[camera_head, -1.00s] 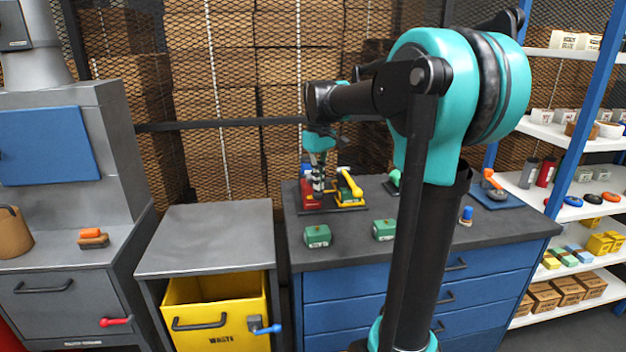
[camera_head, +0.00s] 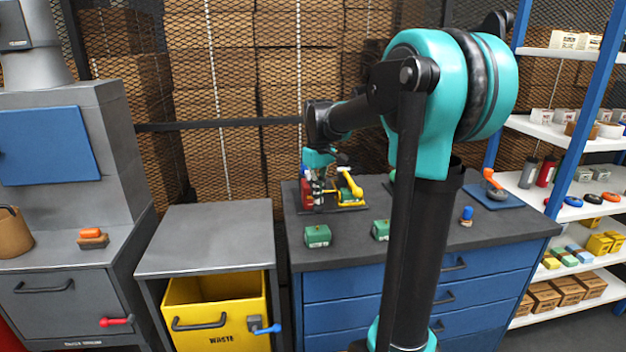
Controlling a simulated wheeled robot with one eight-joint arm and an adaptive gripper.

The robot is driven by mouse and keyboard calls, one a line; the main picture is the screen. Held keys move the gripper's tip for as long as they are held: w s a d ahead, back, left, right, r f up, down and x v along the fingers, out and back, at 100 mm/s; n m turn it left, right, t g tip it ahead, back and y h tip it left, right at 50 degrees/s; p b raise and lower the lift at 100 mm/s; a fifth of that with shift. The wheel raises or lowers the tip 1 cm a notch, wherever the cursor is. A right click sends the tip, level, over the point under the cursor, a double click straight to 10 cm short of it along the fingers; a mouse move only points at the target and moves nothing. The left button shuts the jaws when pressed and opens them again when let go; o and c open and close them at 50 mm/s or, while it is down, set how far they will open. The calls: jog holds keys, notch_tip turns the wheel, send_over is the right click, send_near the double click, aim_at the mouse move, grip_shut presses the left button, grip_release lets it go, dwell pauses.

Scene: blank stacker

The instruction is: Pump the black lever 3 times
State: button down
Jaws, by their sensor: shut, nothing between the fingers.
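A small machine with a red block (camera_head: 308,190) and a yellow part with a yellow handle (camera_head: 351,184) stands on a dark base plate (camera_head: 345,208) at the back left of the blue workbench. My gripper (camera_head: 319,189) points down over the red side of this machine, left of the yellow handle. It looks shut, with nothing seen in it. The black lever cannot be told apart from the dark gripper parts here, and whether the fingers touch it cannot be seen. My wrist hides part of the machine's back.
Two green blocks (camera_head: 317,236) (camera_head: 381,230) sit in front of the machine on the workbench (camera_head: 350,252). A blue-topped item (camera_head: 467,214) and a blue tray (camera_head: 495,190) lie to the right. A yellow waste bin (camera_head: 215,315) stands below left. My arm hides the bench's middle.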

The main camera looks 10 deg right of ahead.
notch_tip(320, 180, up, 10)
dwell(0.7)
dwell(0.5)
